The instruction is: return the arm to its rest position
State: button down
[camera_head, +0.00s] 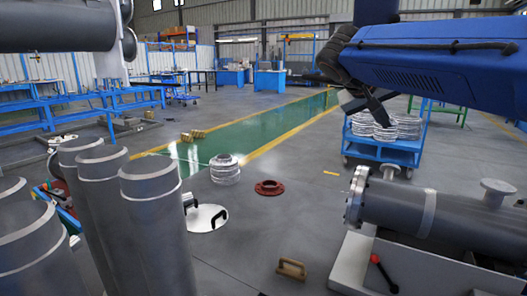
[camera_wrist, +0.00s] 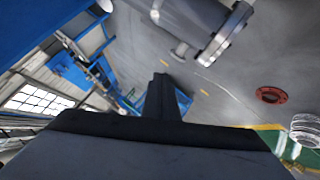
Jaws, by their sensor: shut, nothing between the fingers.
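My blue arm (camera_head: 440,55) reaches in from the upper right of the head view, and its dark wrist bends downward at the arm's left end. My gripper (camera_head: 380,116) hangs below the wrist, in front of the blue cart. In the wrist view my gripper (camera_wrist: 162,82) shows as a dark narrow shape in the middle. It is shut and holds nothing. The wrist view is tilted, with the floor at the right and windows at the left.
The grey flanged shell (camera_head: 430,208) lies at the right. A blue cart (camera_head: 385,150) with stacked metal rings stands behind it. Upright grey cylinders (camera_head: 155,215) crowd the left. A red flange (camera_head: 269,187) and a wooden-coloured handle block (camera_head: 292,268) lie on open floor.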

jog(key=s+a+f+n+g+y, duration=0.1)
jog(key=s+a+f+n+y, duration=0.2)
jog(key=s+f, duration=2.6)
notch_tip(320, 180, down, 3)
jog(key=y, duration=0.5)
jog(key=shift+s+y, duration=0.2)
jog(key=shift+y, duration=0.1)
